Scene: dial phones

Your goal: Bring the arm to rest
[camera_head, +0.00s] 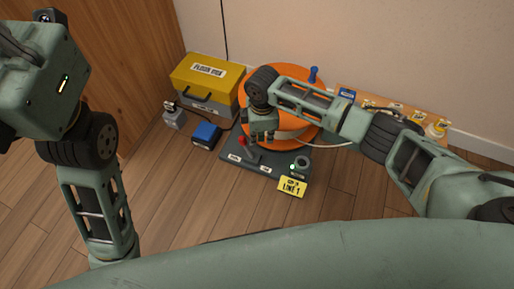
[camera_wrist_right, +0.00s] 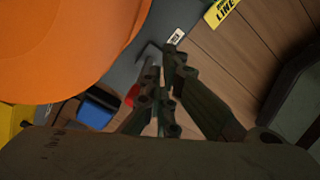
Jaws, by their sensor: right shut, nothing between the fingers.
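My right arm reaches in from the right in the head view, bent over the phone set. Its gripper (camera_head: 262,132) is above the dark grey base (camera_head: 234,158), at the front edge of the big orange disc (camera_head: 290,78). In the right wrist view the fingers (camera_wrist_right: 165,78) are close together with nothing between them. The orange disc (camera_wrist_right: 60,40) fills the upper left there. Whether the fingers touch the base or the red lever (camera_head: 241,141) I cannot tell. My left arm is folded at the left of the head view; its gripper is out of the picture.
A yellow-lidded box (camera_head: 208,75) stands by the wooden panel, with a blue box (camera_head: 206,134) and small grey box (camera_head: 174,117) in front. A yellow LINE 1 tag (camera_head: 292,186) is at the base's front. A wooden board (camera_head: 400,112) holds small items. Front floor is clear.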

